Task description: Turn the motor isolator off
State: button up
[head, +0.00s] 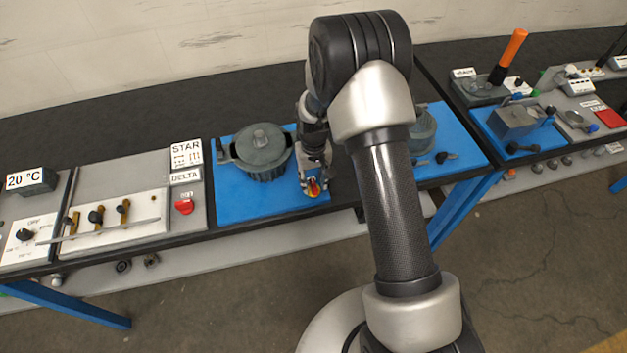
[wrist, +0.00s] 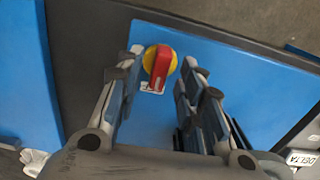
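The motor isolator is a red handle on a yellow disc (wrist: 160,62) in the upper middle of the wrist view. Its handle runs nearly up and down the picture, leaning slightly. A small white label shows at its lower end. In the head view the isolator (head: 313,188) is small, near the front edge of a blue panel (head: 232,200). My gripper (wrist: 163,58) is open, one finger on each side of the isolator, with a gap on both sides. In the head view my gripper (head: 315,172) hangs right over it and partly hides it.
A dark round housing (head: 262,150) stands just left of my gripper on the blue panel. Further left are a STAR/DELTA board (head: 187,160) with a red knob (head: 184,207) and a lever board (head: 110,215). My arm hides part of the bench to the right.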

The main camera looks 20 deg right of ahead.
notch_tip(320, 180, up, 11)
jog(key=shift+r, duration=0.2)
dwell(0.6)
notch_tip(320, 180, up, 6)
jog(key=b, duration=0.1)
send_over(314, 184)
jog(key=s, duration=0.2)
jog(key=s+r+t+b, duration=0.2)
jog(key=s+r, duration=0.6)
jog(key=s+r+t+b, duration=0.2)
jog(key=s, duration=1.6)
jog(key=shift+r+t, duration=0.3)
jog(key=shift+r, duration=0.1)
